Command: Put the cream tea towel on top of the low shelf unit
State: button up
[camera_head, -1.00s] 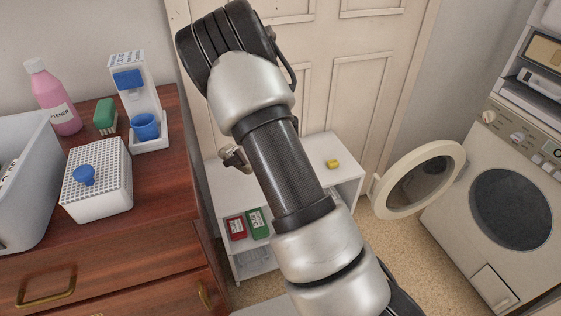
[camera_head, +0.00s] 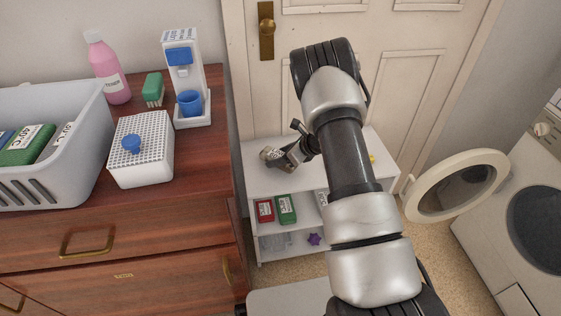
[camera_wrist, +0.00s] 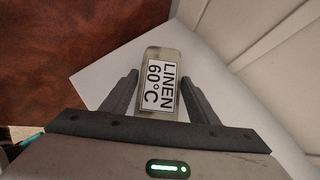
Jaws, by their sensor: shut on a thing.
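The cream tea towel (camera_wrist: 166,53) is a small folded block with a "LINEN 60°C" label, held between the fingers of my gripper (camera_wrist: 160,82). In the head view my gripper (camera_head: 284,156) hangs over the left part of the low shelf unit, and the towel (camera_head: 268,154) shows small at its tip. The low white shelf unit (camera_head: 259,181) stands against the door, right of the dresser. In the wrist view its white top (camera_wrist: 113,82) lies below the towel. I cannot tell the gap between towel and top. My arm hides the middle of the shelf top.
The wooden dresser (camera_head: 200,220) stands close on the left, with a grey basket (camera_head: 88,150), a white perforated box (camera_head: 150,168) and a pink bottle (camera_head: 112,85). Red (camera_head: 265,211) and green (camera_head: 287,209) folded cloths lie inside the shelf unit. An open washer door (camera_head: 455,185) is at right.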

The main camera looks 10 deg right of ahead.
jog(key=shift+f, duration=0.95)
jog(key=shift+f, duration=0.1)
jog(key=shift+f+b, duration=0.15)
jog(key=shift+b, duration=0.2)
jog(key=o, duration=1)
jog(key=shift+o, duration=0.2)
